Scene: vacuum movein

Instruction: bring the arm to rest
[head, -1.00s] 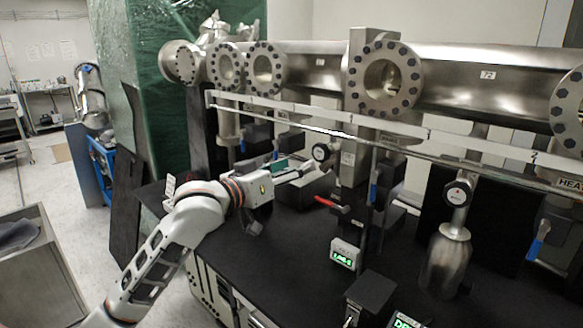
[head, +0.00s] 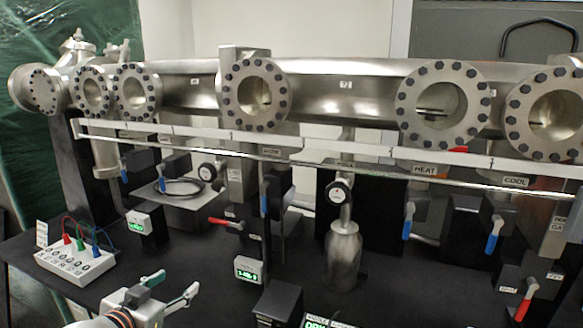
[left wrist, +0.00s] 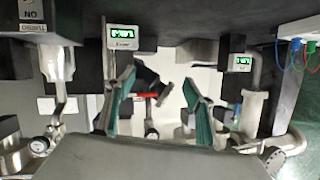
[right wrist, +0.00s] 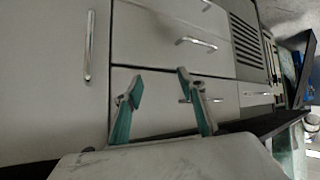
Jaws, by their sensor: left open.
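My left gripper (head: 172,285) shows at the lower left of the head view, above the front of the black bench (head: 200,265). Its two fingers are spread and nothing is between them. The left wrist view shows the same open, empty fingers (left wrist: 160,78), with the bench equipment behind them upside down. My right gripper (right wrist: 156,85) shows only in the right wrist view. Its fingers are apart and empty in front of grey drawers (right wrist: 150,35); the distance to them is hard to tell.
A white box with coloured cables (head: 75,262) sits left of my left gripper. A red-handled valve (head: 225,222), a green-lit display (head: 250,270), a black box (head: 278,300) and a metal cylinder (head: 343,255) stand to its right. A steel pipe (head: 340,90) runs along the back.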

